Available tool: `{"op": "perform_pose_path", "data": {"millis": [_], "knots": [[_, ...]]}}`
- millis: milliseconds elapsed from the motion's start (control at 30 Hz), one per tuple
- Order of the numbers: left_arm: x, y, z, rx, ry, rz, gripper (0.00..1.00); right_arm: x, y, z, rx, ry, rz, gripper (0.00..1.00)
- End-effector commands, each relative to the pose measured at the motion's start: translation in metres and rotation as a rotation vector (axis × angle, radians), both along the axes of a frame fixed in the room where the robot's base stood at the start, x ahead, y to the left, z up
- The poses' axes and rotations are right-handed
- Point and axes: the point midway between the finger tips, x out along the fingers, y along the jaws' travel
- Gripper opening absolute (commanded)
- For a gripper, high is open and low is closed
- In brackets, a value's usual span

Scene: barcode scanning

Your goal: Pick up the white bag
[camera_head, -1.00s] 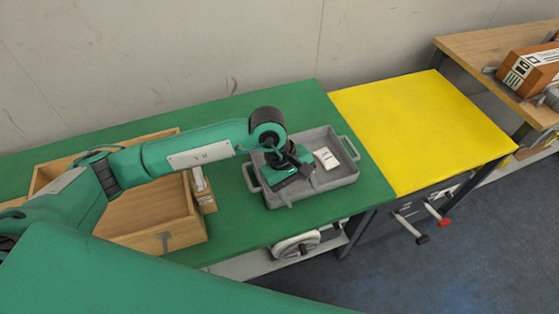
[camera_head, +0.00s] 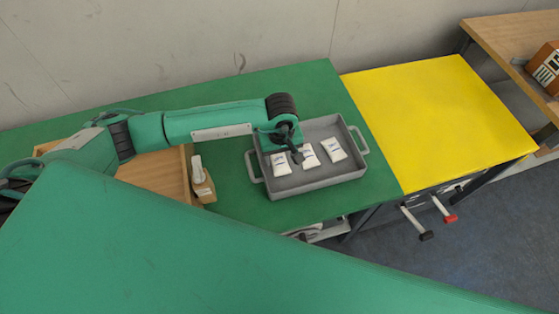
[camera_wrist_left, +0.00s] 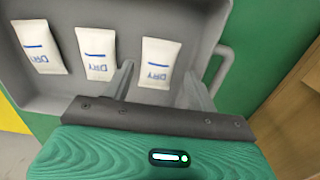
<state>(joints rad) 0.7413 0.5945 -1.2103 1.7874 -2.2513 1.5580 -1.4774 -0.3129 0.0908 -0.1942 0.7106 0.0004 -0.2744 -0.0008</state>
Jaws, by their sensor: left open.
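Three white bags marked "DRY" lie in a row in the grey tray: the left bag (camera_head: 281,166), the middle bag (camera_head: 309,158) and the right bag (camera_head: 333,149). My left gripper (camera_head: 296,157) is open and empty over the tray's left part. In the left wrist view the picture is turned around. There the open fingers of my left gripper (camera_wrist_left: 158,82) frame the nearest bag (camera_wrist_left: 158,63), which is the left one in the head view. The other two bags (camera_wrist_left: 97,53) and (camera_wrist_left: 38,46) lie beside it. Contact cannot be told. My right gripper is not in view.
The grey tray (camera_head: 318,182) has raised walls and side handles, and stands on the green table (camera_head: 235,215). A scanner on a stand (camera_head: 202,180) and a wooden box (camera_head: 160,178) are to its left. A clear yellow table (camera_head: 435,120) is to its right.

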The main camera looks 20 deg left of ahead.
Motion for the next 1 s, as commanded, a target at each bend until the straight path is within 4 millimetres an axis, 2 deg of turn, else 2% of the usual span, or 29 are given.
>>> {"op": "perform_pose_path", "data": {"millis": [33,100,200,300,600,800,1000], "knots": [[-0.001,0.000,-0.004,0.001,0.003,0.000,0.58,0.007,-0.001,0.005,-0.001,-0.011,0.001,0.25],[-0.001,-0.001,-0.013,-0.001,0.005,0.002,0.58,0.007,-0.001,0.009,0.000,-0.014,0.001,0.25],[0.000,-0.001,-0.029,-0.001,0.004,0.003,0.58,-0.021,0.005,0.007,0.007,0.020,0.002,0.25],[0.001,-0.001,-0.041,-0.002,0.002,0.002,0.58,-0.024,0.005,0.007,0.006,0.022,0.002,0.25],[0.001,-0.001,-0.048,-0.001,0.000,0.000,0.58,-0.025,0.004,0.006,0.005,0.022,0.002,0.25],[0.001,-0.001,-0.048,-0.001,0.000,0.000,0.24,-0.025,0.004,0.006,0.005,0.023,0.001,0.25],[0.002,-0.001,-0.047,-0.001,0.000,0.001,0.24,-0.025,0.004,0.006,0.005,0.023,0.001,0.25]]}}
